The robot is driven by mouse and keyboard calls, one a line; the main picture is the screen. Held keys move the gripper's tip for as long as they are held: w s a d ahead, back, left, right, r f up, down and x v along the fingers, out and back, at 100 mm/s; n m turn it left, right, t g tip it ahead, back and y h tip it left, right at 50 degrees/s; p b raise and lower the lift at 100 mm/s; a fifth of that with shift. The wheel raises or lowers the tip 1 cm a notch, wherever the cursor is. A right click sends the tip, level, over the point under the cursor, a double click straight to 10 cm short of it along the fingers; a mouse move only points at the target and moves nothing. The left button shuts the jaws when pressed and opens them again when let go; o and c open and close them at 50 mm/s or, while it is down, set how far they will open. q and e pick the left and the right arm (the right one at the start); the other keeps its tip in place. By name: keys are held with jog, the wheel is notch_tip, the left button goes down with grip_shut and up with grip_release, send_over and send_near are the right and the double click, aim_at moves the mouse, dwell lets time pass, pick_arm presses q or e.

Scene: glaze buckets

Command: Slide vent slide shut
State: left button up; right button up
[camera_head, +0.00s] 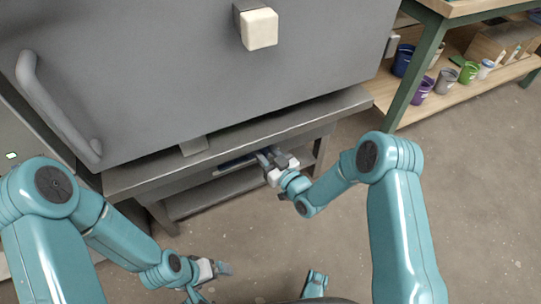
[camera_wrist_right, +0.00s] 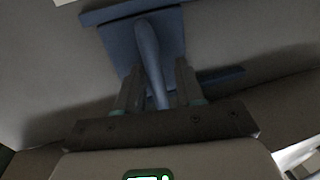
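The vent slide is a blue plate with an upright rounded handle (camera_wrist_right: 148,48) in the right wrist view. In the head view a thin dark blue strip of it (camera_head: 236,161) shows under the kiln's edge, beside my right gripper (camera_head: 266,157). In the wrist view the two fingers of my right gripper (camera_wrist_right: 158,92) stand apart on either side of the handle, with narrow gaps visible. My left gripper (camera_head: 222,268) is low over the floor, away from the slide; its finger opening is too small to tell.
The large grey kiln (camera_head: 150,75) has a bar handle (camera_head: 55,108) and a pale block (camera_head: 258,28) on its face. It rests on a grey metal stand (camera_head: 330,109). A wooden shelf (camera_head: 455,98) with several buckets is at upper right. The floor (camera_head: 490,215) at right is clear.

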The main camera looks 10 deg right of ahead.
jog(key=p+v, duration=0.3)
jog(key=v, duration=1.3)
jog(key=shift+s+d, duration=0.1)
jog(key=shift+s, duration=0.05)
